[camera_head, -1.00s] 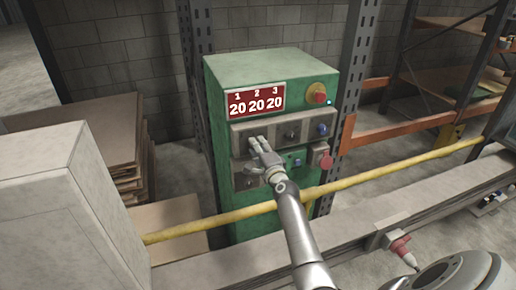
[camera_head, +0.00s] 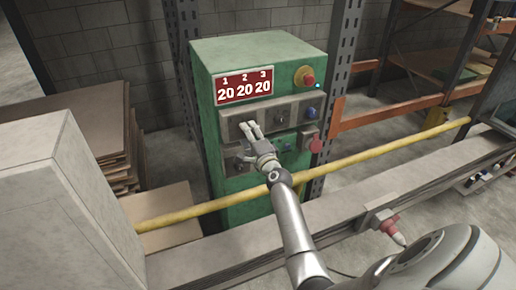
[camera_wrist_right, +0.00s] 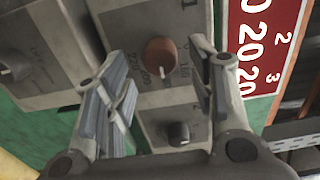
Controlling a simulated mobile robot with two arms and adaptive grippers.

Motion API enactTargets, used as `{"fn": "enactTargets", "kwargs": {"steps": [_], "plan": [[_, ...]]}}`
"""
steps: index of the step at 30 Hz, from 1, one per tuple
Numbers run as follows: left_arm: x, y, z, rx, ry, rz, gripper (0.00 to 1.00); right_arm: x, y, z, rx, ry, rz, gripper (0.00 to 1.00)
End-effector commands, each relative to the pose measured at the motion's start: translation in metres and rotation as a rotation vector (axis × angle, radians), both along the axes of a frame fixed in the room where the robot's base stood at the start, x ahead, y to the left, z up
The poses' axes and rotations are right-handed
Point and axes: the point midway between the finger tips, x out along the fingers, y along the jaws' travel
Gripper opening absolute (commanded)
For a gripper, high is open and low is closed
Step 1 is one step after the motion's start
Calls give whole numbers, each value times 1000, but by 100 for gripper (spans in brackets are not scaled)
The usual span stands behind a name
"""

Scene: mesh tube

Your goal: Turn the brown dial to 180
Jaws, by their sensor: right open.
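The brown dial (camera_wrist_right: 160,57) sits on a grey panel with printed numbers in the right wrist view. My right gripper (camera_wrist_right: 157,53) is open, with one finger on each side of the dial. I cannot tell whether the fingers touch it. In the head view my right gripper (camera_head: 249,125) is at the left part of the grey control panel (camera_head: 270,112) and hides the brown dial. The red display (camera_head: 243,86) reads 20 under 1, 2 and 3. My left gripper is not in view.
The green cabinet (camera_head: 290,55) also carries a red button on yellow (camera_head: 304,76), a blue knob (camera_head: 311,112) and a red button (camera_head: 316,145) at right. A dark knob (camera_wrist_right: 178,133) is near the brown dial. A yellow rail (camera_head: 350,168) crosses in front of the cabinet.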

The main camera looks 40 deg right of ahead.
Motion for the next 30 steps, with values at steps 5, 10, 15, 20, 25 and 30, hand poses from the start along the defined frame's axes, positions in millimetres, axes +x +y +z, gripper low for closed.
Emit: {"fn": "enactTargets", "kwargs": {"steps": [5,10,15,20,25,30], "plan": [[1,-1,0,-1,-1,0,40,-30,7,-1,-1,1,-1,51],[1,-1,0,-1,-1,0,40,-59,13,-2,-1,3,-2,51],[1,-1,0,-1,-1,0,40,-83,19,-1,-1,3,-1,51],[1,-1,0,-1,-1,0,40,-96,23,-1,-1,2,-1,51],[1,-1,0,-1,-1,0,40,-100,24,-1,-1,2,-1,51],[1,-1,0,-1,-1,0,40,-100,23,0,-1,2,-1,51]]}}
